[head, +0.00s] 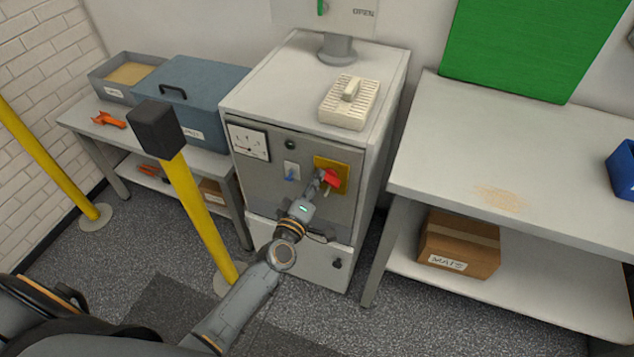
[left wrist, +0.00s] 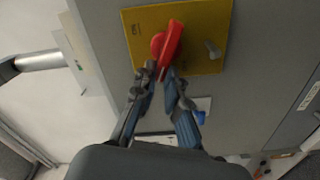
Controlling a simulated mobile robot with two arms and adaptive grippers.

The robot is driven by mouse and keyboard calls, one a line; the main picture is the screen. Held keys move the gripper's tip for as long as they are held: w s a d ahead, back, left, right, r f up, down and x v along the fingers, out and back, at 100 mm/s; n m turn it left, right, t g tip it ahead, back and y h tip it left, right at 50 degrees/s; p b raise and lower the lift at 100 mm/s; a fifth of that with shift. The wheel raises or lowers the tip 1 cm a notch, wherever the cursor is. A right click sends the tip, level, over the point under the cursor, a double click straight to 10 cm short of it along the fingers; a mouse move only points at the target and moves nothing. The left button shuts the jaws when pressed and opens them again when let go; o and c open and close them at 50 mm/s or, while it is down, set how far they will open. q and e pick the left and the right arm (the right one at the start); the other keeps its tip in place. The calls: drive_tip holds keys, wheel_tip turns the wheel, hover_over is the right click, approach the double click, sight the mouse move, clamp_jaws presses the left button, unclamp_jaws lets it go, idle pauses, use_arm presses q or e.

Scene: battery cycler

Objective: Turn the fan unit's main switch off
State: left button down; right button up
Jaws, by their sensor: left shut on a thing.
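The main switch is a red handle (head: 331,178) on a yellow plate (head: 341,164), at the right of the grey cabinet's front panel. In the left wrist view the red handle (left wrist: 172,42) lies at a slant across the yellow plate (left wrist: 209,52). A small grey peg sticks out of the plate beside it. My left gripper (head: 322,179) is at the panel. In the left wrist view its fingertips (left wrist: 164,74) are closed around the near end of the red handle. The fingers and arm partly hide the switch in the head view. My right gripper is not in view.
The panel also carries a dial gauge (head: 249,142), a dark round lamp (head: 290,144) and a blue toggle (head: 291,175). A yellow post with a black cap (head: 156,130) stands left of my arm. A white bench (head: 530,170) stands at the right.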

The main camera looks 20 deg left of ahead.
use_arm(q)
drive_tip(key=shift+a+f+n+b, duration=0.1)
drive_tip(key=shift+f+n+b, duration=0.15)
drive_tip(key=shift+n, duration=0.5)
drive_tip(key=shift+d+f+n+b, duration=0.1)
drive_tip(key=shift+n+b, duration=0.2)
drive_tip(key=shift+n, duration=0.4)
drive_tip(key=shift+a+f+n+b, duration=0.1)
drive_tip(key=shift+f+n+b, duration=0.15)
drive_tip(key=shift+n, duration=0.5)
drive_tip(key=c, duration=1.4)
unclamp_jaws()
drive_tip(key=shift+s, duration=0.1)
drive_tip(key=s, duration=1.2)
drive_tip(key=shift+a, duration=0.2)
drive_tip(key=shift+w, duration=0.1)
